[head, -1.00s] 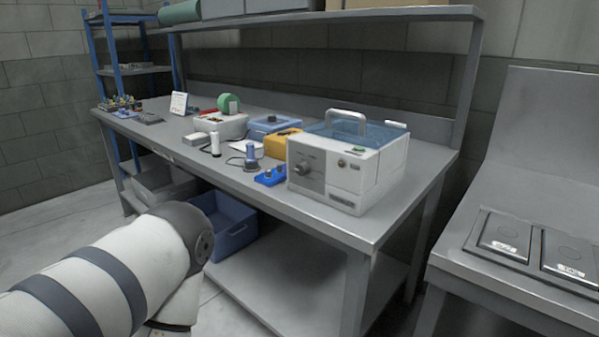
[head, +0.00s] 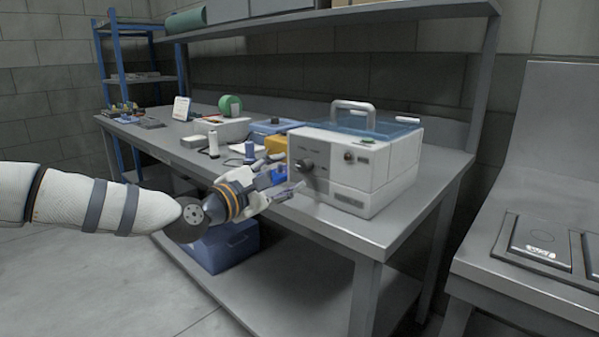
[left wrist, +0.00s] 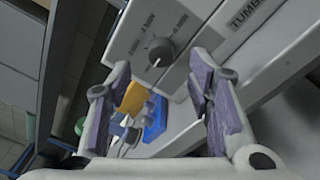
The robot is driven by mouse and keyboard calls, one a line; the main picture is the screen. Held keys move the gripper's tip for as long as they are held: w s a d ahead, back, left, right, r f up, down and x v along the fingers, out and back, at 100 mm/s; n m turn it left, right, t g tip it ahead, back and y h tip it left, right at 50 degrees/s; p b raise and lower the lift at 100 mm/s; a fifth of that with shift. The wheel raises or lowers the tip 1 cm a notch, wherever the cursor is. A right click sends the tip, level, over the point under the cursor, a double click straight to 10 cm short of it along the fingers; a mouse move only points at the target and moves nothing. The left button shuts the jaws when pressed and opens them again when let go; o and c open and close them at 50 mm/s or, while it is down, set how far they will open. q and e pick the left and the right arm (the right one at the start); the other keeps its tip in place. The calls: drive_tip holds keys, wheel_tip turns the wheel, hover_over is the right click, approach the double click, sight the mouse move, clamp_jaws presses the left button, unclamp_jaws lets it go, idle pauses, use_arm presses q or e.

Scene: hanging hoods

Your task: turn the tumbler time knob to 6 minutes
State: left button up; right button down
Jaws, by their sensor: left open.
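The tumbler is a white box (head: 345,182) with a blue lid and a grey carrying handle, standing on the grey workbench. Its dark round time knob (head: 304,165) sits on the front panel at the left. In the left wrist view the knob (left wrist: 160,49) shows a white pointer mark on its lower edge, with small print around it too small to read. My left gripper (head: 289,174) is open, just in front of the panel and near the knob. In the wrist view the knob lies beyond the fingertips, roughly between them, apart from both. My right gripper is out of view.
A blue tray (left wrist: 155,118) and a yellow case (left wrist: 133,98) lie close by the gripper. A white spool (head: 213,144) and a green roll (head: 230,105) stand farther left on the bench (head: 395,222). A blue bin (head: 222,249) is below.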

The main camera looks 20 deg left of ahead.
sight(302, 166)
use_arm(q)
drive_tip(key=x, duration=0.5)
drive_tip(key=shift+w+d, duration=0.2)
clamp_jaws()
